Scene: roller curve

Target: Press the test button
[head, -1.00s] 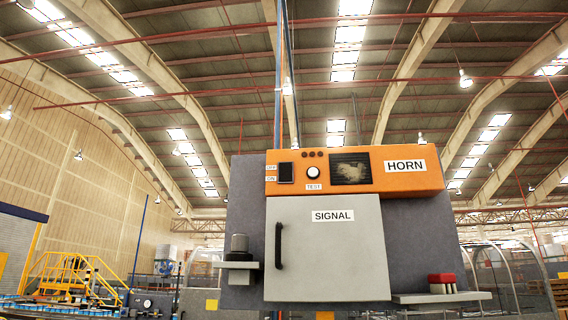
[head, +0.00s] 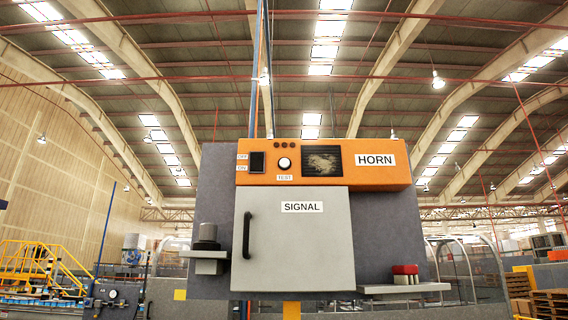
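The test button (head: 284,163) is a round white knob with a dark rim on the orange panel (head: 225,178) of the control box. A small TEST label (head: 284,177) sits just below it. To its left is a dark switch (head: 257,162) with OFF and ON labels. To its right are a dark display window (head: 321,161) and a HORN label (head: 375,160). Below the panel is a grey door (head: 300,245) marked SIGNAL, which looks closed, with a black handle (head: 247,235). Neither of my grippers shows in the head view.
A small shelf at the left of the box holds a dark grey cylinder (head: 208,233). A shelf (head: 402,289) at the lower right holds a red-topped block (head: 405,270). Yellow railings (head: 40,260) stand at the far left and stacked pallets (head: 550,300) at the far right.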

